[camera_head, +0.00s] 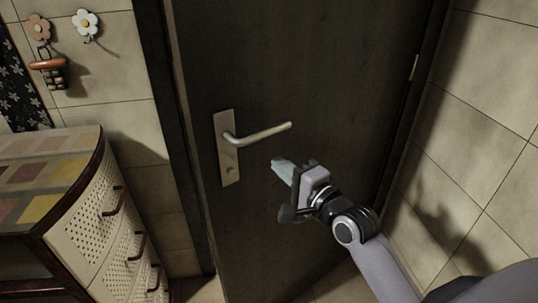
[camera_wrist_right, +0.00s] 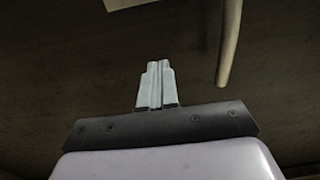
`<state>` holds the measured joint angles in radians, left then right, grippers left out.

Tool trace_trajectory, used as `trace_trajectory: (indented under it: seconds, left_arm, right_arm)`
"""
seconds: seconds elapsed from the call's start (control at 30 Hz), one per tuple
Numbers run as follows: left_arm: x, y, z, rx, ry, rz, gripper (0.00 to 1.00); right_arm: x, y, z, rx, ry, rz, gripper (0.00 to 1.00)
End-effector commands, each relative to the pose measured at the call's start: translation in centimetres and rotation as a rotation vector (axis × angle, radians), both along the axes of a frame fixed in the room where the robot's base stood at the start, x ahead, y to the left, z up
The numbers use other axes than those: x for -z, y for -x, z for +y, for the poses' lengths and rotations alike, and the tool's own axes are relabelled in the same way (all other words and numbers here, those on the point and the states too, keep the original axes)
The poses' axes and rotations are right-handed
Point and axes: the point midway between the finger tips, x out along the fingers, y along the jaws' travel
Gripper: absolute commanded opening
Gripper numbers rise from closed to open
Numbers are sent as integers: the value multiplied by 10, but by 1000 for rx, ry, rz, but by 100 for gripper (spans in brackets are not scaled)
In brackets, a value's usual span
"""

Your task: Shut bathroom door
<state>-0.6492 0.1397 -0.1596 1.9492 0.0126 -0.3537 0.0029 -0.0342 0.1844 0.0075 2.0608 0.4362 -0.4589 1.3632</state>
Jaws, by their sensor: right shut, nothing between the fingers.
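The dark brown bathroom door (camera_head: 290,70) fills the middle of the head view. It stands close to its dark frame, and floor tiles show past its lower edge; I cannot tell whether it is fully shut. A metal lever handle (camera_head: 262,132) on a plate sits at the door's left side. My right gripper (camera_head: 280,168) is shut and empty, just below the lever and in front of the door. In the right wrist view its fingers (camera_wrist_right: 156,86) are together, with the handle (camera_wrist_right: 229,50) above and to the right. I cannot tell if the fingertips touch the door. My left gripper is not in view.
A cabinet with perforated drawers (camera_head: 95,225) and a patchwork top stands at the left. Flower hooks (camera_head: 86,24) and a hanging item (camera_head: 50,70) are on the tiled wall above it. A tiled wall (camera_head: 480,130) stands close on the right.

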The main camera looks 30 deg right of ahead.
Motion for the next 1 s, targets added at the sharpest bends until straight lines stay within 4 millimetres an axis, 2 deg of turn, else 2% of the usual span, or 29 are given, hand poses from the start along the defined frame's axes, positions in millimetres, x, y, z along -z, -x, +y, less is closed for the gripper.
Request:
trace_trajectory:
  seconds: [0.1, 0.33, 1.0]
  left_arm:
    - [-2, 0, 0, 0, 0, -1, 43]
    - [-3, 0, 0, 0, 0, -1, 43]
    - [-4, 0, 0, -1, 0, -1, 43]
  right_arm:
    - [-1, -19, 4, 0, 0, -1, 0]
    - [-1, -42, 8, 0, 0, -1, 0]
    - [0, -54, 11, 8, -1, -1, 0]
